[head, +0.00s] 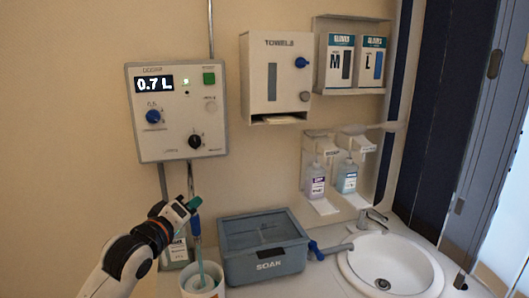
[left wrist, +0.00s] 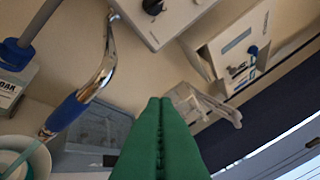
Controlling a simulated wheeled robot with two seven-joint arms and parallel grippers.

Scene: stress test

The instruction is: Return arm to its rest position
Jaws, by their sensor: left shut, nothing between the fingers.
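My left gripper (head: 190,207) reaches up from the lower left in the head view, in front of the counter and below the wall dispenser panel (head: 177,110). Its green fingers are together and empty; they also fill the lower middle of the left wrist view (left wrist: 160,140). The panel display reads 0.7 L. A metal spout with a blue sleeve (head: 196,228) hangs just right of the fingers, and it also shows in the left wrist view (left wrist: 68,112). I cannot tell whether the fingers touch it. My right gripper is not in view.
A white bucket (head: 203,289) with pale liquid stands under the spout. A grey SOAK box (head: 262,267) with a blue tap sits beside it. A sink (head: 390,268) is at the right. A towel dispenser (head: 275,76), glove boxes (head: 341,60) and soap bottles (head: 316,181) are on the wall.

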